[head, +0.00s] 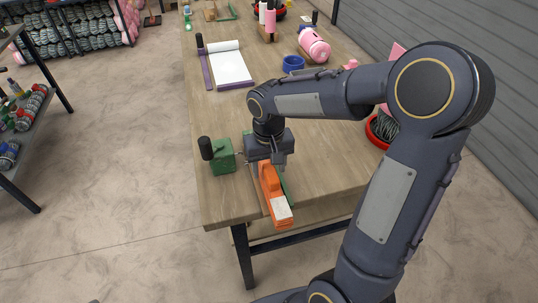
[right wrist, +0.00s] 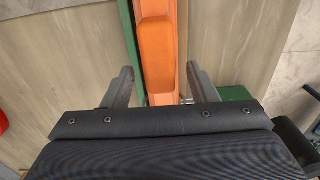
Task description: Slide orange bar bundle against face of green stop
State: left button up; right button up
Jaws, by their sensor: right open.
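The orange bar bundle (head: 271,187) lies near the table's front edge, with a pale block at its near end. It also shows in the right wrist view (right wrist: 156,45), running between my fingers. My right gripper (head: 278,158) is above the bundle's far end. In the right wrist view the right gripper (right wrist: 160,85) is open, with one finger on each side of the bundle and visible gaps. The green stop (head: 222,157), a block with a black knob, stands left of the gripper. A green strip (head: 286,187) runs along the bundle's right side. My left gripper is not in view.
A white pad (head: 230,67) lies farther back on the wooden table (head: 225,199). A blue ring (head: 293,63), a pink roll (head: 314,44) and a red bowl (head: 376,138) stand around it. Bare tabletop lies between the pad and the green stop.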

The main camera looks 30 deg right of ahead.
jog(key=shift+f, duration=0.45)
jog(key=shift+c, duration=0.3)
jog(key=shift+r, duration=0.1)
grip_shut()
